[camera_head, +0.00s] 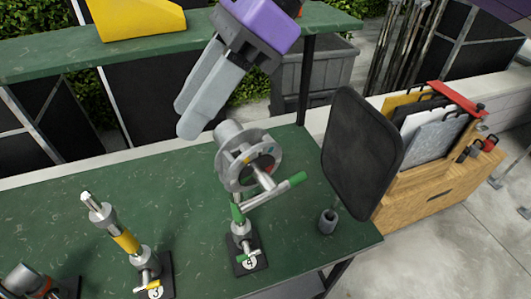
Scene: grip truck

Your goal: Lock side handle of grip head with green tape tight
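The grip head (246,160) with green tape is a round silver disc-like head on a short upright post, near the middle of the green table. Its side handle (275,188) is a silver bar with a green end, sticking out to the right and tilted up slightly. Green tape (237,212) also marks the post below. My gripper (187,117) has two grey fingers under a purple body. It is above and left of the grip head, apart from it. The fingers lie side by side with no gap visible and nothing held. How tight the handle is cannot be seen.
A yellow-taped stand (126,242) stands to the left, and another grip piece (30,281) is cut off at the lower left. A black flag panel (362,150) rises close on the right above a small grey cylinder (328,221). A wooden crate (435,175) stands further right.

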